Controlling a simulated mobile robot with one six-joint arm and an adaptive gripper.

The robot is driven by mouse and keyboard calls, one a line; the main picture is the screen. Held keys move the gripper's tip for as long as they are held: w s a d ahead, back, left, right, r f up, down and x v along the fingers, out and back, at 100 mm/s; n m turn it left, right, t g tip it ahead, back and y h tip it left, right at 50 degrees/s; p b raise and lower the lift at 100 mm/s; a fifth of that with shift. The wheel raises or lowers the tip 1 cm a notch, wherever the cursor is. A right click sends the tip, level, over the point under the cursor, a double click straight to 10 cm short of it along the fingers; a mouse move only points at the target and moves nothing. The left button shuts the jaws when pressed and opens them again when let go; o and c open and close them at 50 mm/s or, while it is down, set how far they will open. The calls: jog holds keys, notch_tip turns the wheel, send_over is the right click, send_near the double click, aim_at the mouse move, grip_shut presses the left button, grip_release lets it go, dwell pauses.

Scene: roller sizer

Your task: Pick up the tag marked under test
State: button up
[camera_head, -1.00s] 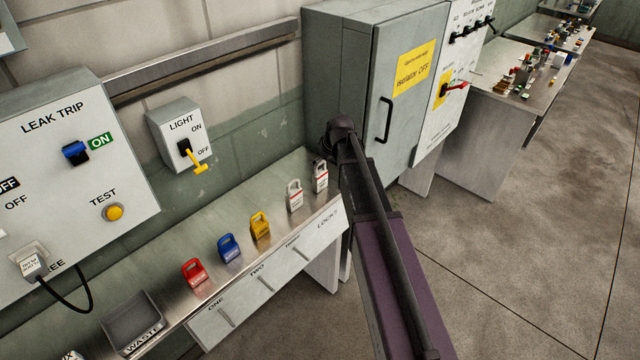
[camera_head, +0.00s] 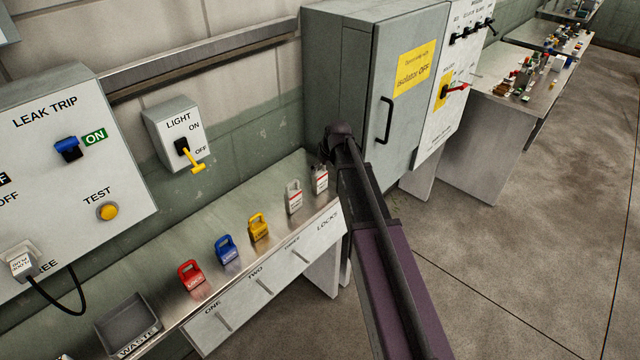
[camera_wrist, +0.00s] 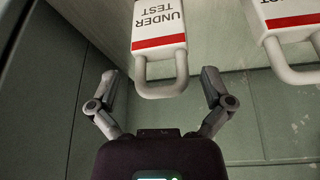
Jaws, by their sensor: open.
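The under test tag (camera_wrist: 158,28) is white with a red band and a loop handle, lettered UNDER TEST, and appears upside down in the wrist view. In the head view it looks to be the white tag (camera_head: 320,180) at the right end of the bench, beside the cabinet. My gripper (camera_wrist: 161,74) is open and empty. Its fingers stand apart on either side of the tag's loop, with gaps on both sides. In the head view the arm's dark end is by this tag and the fingers are hard to make out.
Yellow (camera_head: 259,228), blue (camera_head: 227,250) and red (camera_head: 191,275) locks line the bench. A grey cabinet (camera_head: 345,90) stands close by.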

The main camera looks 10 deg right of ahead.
aim_at(320, 173)
jog(key=shift+b+x, duration=1.2)
jog(key=shift+x, duration=0.4)
jog(key=c, duration=1)
jog(key=shift+r, duration=0.2)
jog(key=shift+c, duration=0.2)
notch_tip(320, 173, up, 3)
jog(key=p, duration=0.4)
jog(key=shift+r, duration=0.25)
jog(key=shift+c, duration=0.2)
jog(key=s+d+r+p, duration=0.1)
jog(key=s, duration=1.5)
jog(key=shift+d, duration=0.3)
jog(key=shift+r, duration=0.1)
